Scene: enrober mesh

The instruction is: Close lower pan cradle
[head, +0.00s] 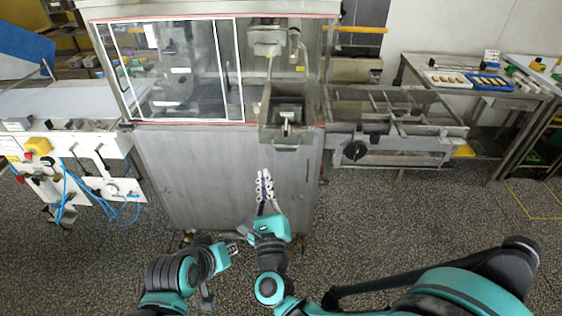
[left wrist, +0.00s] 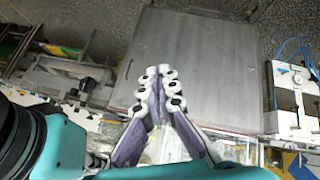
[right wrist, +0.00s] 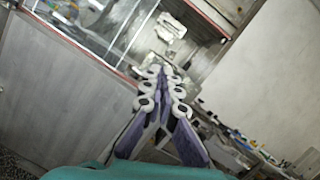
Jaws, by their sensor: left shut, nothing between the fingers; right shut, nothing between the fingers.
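A grey metal pan cradle (head: 288,128) sticks out from the front right of the enrober cabinet, below an upper metal unit (head: 267,40). I take it as the lower one; I cannot tell how far open it is. My right gripper (head: 264,174) is shut and empty, in front of the lower steel panel (head: 225,170), below and left of the cradle. It also shows shut in the right wrist view (right wrist: 160,72). My left gripper (head: 234,248) is low near the cabinet's foot, apart from the cradle; the left wrist view shows it shut and empty (left wrist: 158,72).
The cabinet has clear windows (head: 175,70) on its upper left. A mesh conveyor frame (head: 400,120) with a black knob (head: 355,151) stands on the right. A white conveyor unit (head: 70,160) with blue hoses is on the left. The speckled floor in front is clear.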

